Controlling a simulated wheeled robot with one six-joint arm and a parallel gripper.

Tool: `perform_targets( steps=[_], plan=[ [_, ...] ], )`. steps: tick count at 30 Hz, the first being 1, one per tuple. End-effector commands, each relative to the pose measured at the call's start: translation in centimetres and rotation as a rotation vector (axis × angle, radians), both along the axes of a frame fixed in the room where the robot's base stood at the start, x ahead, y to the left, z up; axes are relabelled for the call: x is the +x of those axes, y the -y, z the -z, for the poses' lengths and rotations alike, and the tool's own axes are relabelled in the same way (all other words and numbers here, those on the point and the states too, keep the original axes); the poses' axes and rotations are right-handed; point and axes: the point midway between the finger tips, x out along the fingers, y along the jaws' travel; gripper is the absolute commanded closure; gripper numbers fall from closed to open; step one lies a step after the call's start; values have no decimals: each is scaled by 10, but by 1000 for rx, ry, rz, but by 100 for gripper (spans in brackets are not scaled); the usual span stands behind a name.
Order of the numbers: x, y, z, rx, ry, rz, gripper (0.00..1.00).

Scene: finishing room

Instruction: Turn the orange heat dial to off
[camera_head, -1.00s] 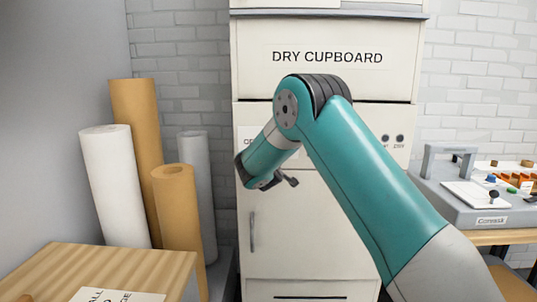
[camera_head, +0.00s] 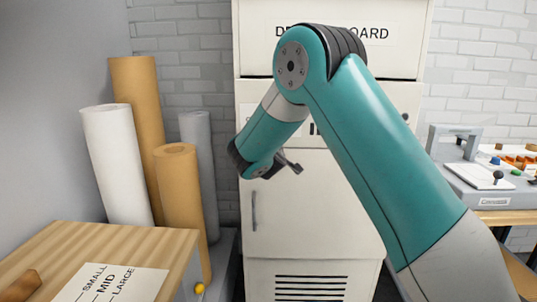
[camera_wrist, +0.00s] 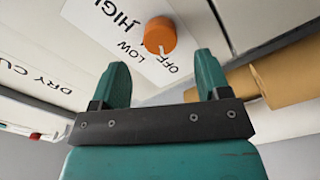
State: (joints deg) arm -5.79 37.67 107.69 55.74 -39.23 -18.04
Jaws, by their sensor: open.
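The orange heat dial (camera_wrist: 160,36) shows in the wrist view on a white label (camera_wrist: 130,38) that reads OFF, LOW and HIGH. The dial appears just beyond the fingertips, with nothing between the fingers. In the head view my arm covers the dial and most of my gripper. The dry cupboard (camera_head: 315,215) stands ahead, cream coloured, with its upper label partly hidden by my arm.
Tall white, tan and grey rolls (camera_head: 118,165) stand left of the cupboard. A wooden-topped table (camera_head: 75,245) with a SMALL, MID, LARGE card is at the front left. A grey machine (camera_head: 482,195) sits on a bench at the right. The cupboard has a vertical handle (camera_head: 254,210).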

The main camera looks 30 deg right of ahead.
Motion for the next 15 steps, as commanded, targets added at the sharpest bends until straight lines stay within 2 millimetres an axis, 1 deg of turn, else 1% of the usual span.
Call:
perform_targets(
  steps=[1, 3, 9, 12, 15],
  plan=[
    [-11, -10, 5, 0, -1, -5, 31],
    [-26, -20, 5, 0, 0, -6, 31],
    [-64, -45, 4, 0, 0, -4, 31],
    [-77, -54, 3, 0, -1, -5, 31],
    [-86, -60, 2, 0, 0, -4, 31]
  ],
)
